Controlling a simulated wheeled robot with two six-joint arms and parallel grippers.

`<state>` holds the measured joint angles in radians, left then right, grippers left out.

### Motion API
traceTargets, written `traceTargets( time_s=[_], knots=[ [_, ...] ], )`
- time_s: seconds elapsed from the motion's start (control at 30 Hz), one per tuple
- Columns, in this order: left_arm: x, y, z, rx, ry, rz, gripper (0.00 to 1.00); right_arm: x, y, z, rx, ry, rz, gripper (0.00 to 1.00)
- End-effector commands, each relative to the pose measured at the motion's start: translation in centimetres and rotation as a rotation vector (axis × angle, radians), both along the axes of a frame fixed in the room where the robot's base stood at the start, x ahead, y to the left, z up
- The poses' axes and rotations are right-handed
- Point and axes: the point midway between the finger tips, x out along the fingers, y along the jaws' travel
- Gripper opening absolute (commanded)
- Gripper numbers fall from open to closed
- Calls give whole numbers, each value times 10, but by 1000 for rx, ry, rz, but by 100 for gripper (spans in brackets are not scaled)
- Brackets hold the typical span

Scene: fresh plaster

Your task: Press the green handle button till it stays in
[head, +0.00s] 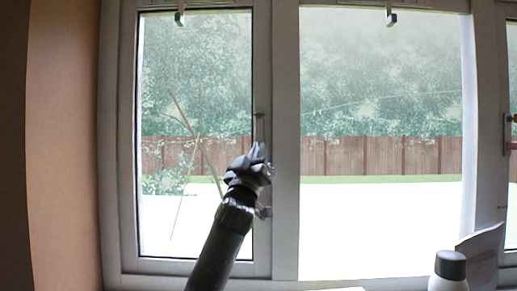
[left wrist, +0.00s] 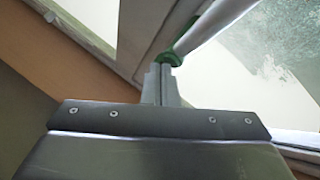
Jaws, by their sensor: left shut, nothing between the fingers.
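The green handle button (left wrist: 170,58) shows in the left wrist view at the near end of a pale window handle (left wrist: 210,22). My left gripper (left wrist: 162,68) is shut and empty, with its fingertips right at the green button. They overlap its lower edge in the picture; I cannot tell whether they touch or press it. In the head view my left gripper (head: 260,151) is in front of the window frame's upright, just below the visible grey part of the handle (head: 259,125). The gripper hides the button there. My right gripper is not in view.
A window stay (head: 264,212) sits on the frame just below my left gripper. A white bottle with a dark cap (head: 450,268) and a paper sheet (head: 482,255) stand at lower right. Another handle (head: 508,132) is at the right edge. A brown wall (head: 65,150) borders the left.

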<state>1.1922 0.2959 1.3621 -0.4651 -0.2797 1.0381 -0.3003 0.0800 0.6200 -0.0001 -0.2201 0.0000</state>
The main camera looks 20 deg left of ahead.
Motion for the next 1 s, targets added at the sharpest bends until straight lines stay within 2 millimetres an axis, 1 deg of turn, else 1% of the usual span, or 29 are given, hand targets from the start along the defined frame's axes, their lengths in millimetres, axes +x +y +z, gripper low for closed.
traceTargets(
  time_s=[0.4,0.73,1.0],
  knots=[
    [0,0,0,0,0,0,0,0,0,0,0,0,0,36],
    [-15,-4,1,-1,-1,0,0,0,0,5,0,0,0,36],
    [-16,-5,0,0,0,0,0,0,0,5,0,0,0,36]
  ],
)
